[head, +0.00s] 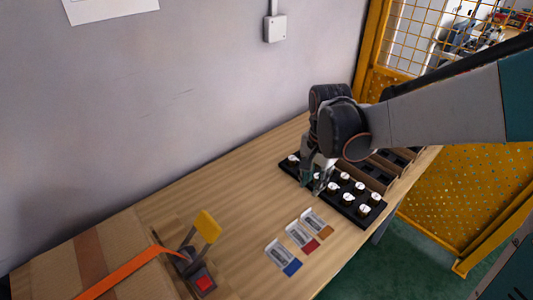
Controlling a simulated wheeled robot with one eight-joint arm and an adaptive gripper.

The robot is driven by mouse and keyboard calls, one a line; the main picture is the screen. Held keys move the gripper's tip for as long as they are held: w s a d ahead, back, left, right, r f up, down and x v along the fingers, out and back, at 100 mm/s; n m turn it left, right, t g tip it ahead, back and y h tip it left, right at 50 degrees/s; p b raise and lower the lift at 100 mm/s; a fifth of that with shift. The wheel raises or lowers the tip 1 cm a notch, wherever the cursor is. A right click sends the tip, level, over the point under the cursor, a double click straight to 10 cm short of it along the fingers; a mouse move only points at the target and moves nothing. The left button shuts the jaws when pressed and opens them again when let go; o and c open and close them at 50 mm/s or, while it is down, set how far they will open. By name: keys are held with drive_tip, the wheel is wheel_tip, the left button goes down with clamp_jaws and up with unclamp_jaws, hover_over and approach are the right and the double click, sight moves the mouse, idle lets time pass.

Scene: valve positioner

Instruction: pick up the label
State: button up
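Three small pale label-like cards lie in a slanting row on the wooden table. One has a blue end (281,257), the middle one a red end (300,237), and the farthest an orange-brown end (314,221). I cannot tell which one the task means. My gripper (314,188) points down over the left part of a black tray (335,196), behind the cards and apart from them. Its fingertips are small and dark against the tray, so I cannot tell whether they are open or hold anything.
The tray holds several white-topped round pieces. Brown-edged dark bins (376,170) stand behind it. A cardboard box (90,260) with an orange strap and a yellow-handled device (200,245) is at left. A yellow fence (460,195) stands at right. Table left of the cards is clear.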

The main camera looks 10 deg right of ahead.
wheel_tip(320, 180, down, 2)
drive_tip(key=w+m, duration=0.1)
drive_tip(key=b, duration=0.3)
hover_over(305, 216)
drive_tip(key=shift+g, duration=0.3)
wheel_tip(305, 216, down, 9)
drive_tip(key=shift+s+a+r, duration=0.1)
drive_tip(key=shift+s+r, duration=0.05)
drive_tip(key=shift+r, duration=0.05)
drive_tip(key=f, duration=0.1)
drive_tip(key=f+b, duration=0.1)
drive_tip(key=f, duration=0.1)
drive_tip(key=f+b, duration=0.1)
drive_tip(key=f, duration=0.1)
drive_tip(key=shift+w, duration=0.3)
clamp_jaws()
